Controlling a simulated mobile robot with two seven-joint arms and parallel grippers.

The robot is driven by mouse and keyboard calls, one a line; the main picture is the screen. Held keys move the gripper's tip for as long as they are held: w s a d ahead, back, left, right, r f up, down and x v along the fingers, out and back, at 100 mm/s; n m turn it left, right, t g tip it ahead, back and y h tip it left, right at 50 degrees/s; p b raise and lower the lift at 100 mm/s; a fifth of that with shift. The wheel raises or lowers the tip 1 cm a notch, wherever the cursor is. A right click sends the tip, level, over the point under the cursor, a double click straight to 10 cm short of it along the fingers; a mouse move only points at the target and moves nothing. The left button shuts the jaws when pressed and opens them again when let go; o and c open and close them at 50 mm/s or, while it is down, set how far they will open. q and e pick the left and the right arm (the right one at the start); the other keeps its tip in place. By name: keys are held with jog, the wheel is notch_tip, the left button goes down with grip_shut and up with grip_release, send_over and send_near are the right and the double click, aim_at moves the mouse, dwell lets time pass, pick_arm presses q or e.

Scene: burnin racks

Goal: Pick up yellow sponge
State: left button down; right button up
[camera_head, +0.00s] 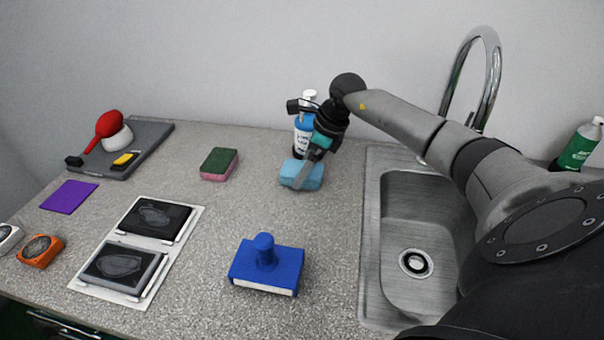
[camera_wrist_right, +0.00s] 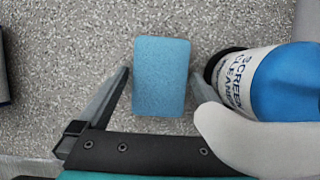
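I see no plainly yellow sponge. A light-blue sponge (camera_head: 313,177) lies on the counter beside the sink, under my right gripper (camera_head: 305,172). In the right wrist view the blue sponge (camera_wrist_right: 162,75) sits between the two fingertips of the right gripper (camera_wrist_right: 161,76), with a narrow gap on each side, so the gripper is open around it. A green and pink sponge (camera_head: 219,164) lies further left. A small yellow and black item (camera_head: 125,160) lies on a grey tray at the far left; I cannot tell what it is. My left gripper is out of view.
A blue-labelled screen cleaner bottle (camera_head: 304,135) stands just behind the blue sponge; it is close to the right finger in the wrist view (camera_wrist_right: 268,85). The sink (camera_head: 370,240) is to the right. A blue handled block (camera_head: 266,265) stands in front. The counter between has free room.

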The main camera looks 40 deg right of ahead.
jog(key=c, duration=1.1)
jog(key=shift+c, duration=0.2)
jog(key=shift+r+p, duration=0.3)
jog(key=shift+r, duration=0.25)
jog(key=s+a, duration=0.1)
jog(key=a, duration=0.1)
jog(key=s+a, duration=0.4)
jog(key=shift+r, duration=0.3)
notch_tip(320, 180, up, 14)
jog(key=p, duration=0.2)
jog(key=shift+a, duration=0.15)
jog(key=shift+f, duration=0.1)
